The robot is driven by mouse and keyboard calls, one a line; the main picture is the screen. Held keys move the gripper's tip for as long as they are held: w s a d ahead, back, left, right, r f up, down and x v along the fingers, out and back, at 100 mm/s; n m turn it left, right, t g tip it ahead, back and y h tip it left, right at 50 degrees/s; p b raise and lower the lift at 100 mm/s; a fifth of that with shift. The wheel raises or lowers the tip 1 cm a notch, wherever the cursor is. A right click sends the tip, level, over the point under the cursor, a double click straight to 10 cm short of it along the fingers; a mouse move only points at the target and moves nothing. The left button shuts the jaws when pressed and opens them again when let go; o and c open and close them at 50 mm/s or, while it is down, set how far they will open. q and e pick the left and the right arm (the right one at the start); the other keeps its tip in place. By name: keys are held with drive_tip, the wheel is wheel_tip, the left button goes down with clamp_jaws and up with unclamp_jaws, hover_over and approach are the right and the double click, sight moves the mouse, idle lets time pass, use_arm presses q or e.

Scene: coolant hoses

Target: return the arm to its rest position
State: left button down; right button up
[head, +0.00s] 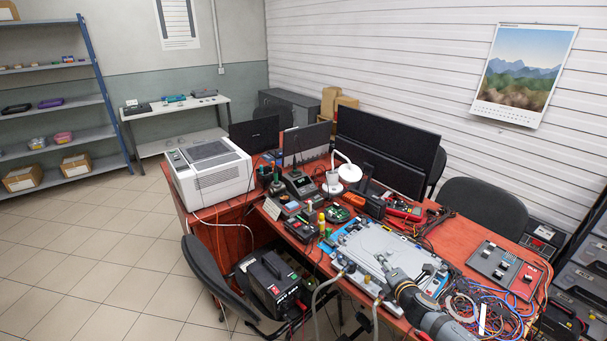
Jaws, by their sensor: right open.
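My right arm comes in from the bottom right corner. Its gripper (390,268) is open over the front right part of a silver-grey flat unit (372,247) on the red desk. No object shows between its fingers, though they are small in view. Two grey hoses (318,292) hang at the unit's front edge, the second (375,317) nearer to my arm. Their upper ends meet fittings at the unit's edge; I cannot tell how firmly they sit. My left gripper is not in view.
Loose coloured cables (477,308) lie right of my gripper. A grey panel (495,262) with dark modules lies at the desk's right. Tools, a white lamp (349,172) and monitors (385,140) crowd the back. A black power unit (270,283) stands below the front left. The tiled floor at left is clear.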

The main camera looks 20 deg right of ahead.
drive_tip(key=s+a+m+g+y, duration=0.3)
drive_tip(key=s+a+m+g, duration=0.7)
drive_tip(key=s+a+m, duration=1.1)
drive_tip(key=s+d+f+g, duration=0.1)
drive_tip(key=s+f, duration=0.1)
drive_tip(key=f, duration=1.2)
drive_tip(key=s+d+f, duration=0.2)
drive_tip(key=f, duration=1.2)
drive_tip(key=s+d+f+g, duration=0.1)
drive_tip(key=s+f, duration=1.4)
drive_tip(key=s, duration=0.2)
drive_tip(key=shift+s+n, duration=0.25)
drive_tip(key=shift+n, duration=0.05)
